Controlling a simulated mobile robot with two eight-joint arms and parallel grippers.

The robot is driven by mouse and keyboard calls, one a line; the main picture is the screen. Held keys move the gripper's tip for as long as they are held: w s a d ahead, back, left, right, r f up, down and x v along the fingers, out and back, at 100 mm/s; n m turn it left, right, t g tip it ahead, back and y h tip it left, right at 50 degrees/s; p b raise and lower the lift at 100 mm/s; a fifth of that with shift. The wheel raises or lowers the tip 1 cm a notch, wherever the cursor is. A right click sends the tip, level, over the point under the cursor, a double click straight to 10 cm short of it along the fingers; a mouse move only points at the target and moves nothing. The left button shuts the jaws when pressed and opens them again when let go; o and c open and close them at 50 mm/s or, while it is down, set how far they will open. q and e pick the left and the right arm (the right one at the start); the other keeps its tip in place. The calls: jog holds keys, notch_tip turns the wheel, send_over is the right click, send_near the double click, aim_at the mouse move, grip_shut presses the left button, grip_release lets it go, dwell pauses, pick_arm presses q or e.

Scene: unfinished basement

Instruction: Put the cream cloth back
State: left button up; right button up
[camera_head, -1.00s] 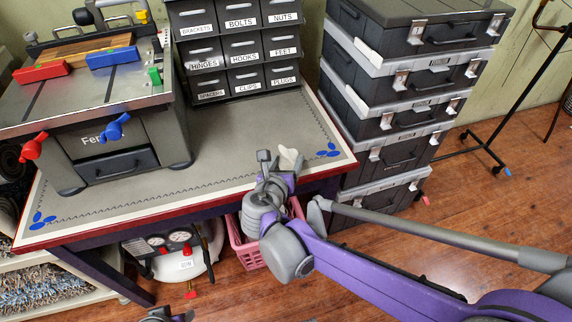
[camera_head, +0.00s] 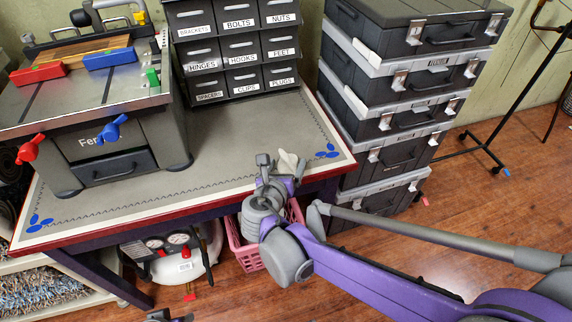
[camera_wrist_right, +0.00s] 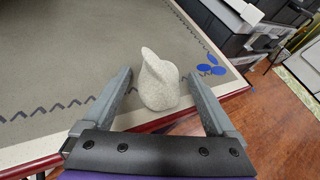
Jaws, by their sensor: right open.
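The cream cloth (camera_head: 288,161) is a small, crumpled, upright lump at the front right of the workbench top. In the right wrist view the cloth (camera_wrist_right: 160,86) is between the two fingers of my right gripper (camera_wrist_right: 160,77), with a gap on each side. That gripper (camera_head: 277,166) is open at the bench's front edge. Whether the cloth's base touches the bench is hard to tell. A small part that looks like my left gripper (camera_head: 166,315) shows at the bottom edge of the head view; its fingers cannot be made out.
The grey bench mat (camera_head: 225,155) is clear in its middle. A labelled drawer cabinet (camera_head: 235,50) stands at the back, and a machine (camera_head: 110,150) at left. Stacked dark cases (camera_head: 400,120) stand right of the bench. A pink basket (camera_head: 247,255) sits below its front edge.

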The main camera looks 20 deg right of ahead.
jog(key=shift+a+r, duration=0.15)
jog(key=shift+r, duration=0.1)
jog(key=p+v, duration=0.3)
jog(key=v, duration=0.9)
jog(key=s+d+f+m+g+y, duration=0.2)
jog(key=s+d+f+m+g, duration=0.55)
jog(key=m, duration=0.75)
jog(key=s+f+m+y, duration=0.1)
jog(key=s+m+y, duration=0.1)
jog(key=s+m, duration=0.3)
jog(key=s+d+f+m+y, duration=0.1)
jog(key=s+m, duration=0.4)
jog(key=m, duration=0.7)
jog(key=shift+s+d+f+y, duration=0.3)
jog(key=shift+s+f+y, duration=0.1)
jog(key=shift+f+y, duration=0.5)
jog(key=shift+r, duration=0.1)
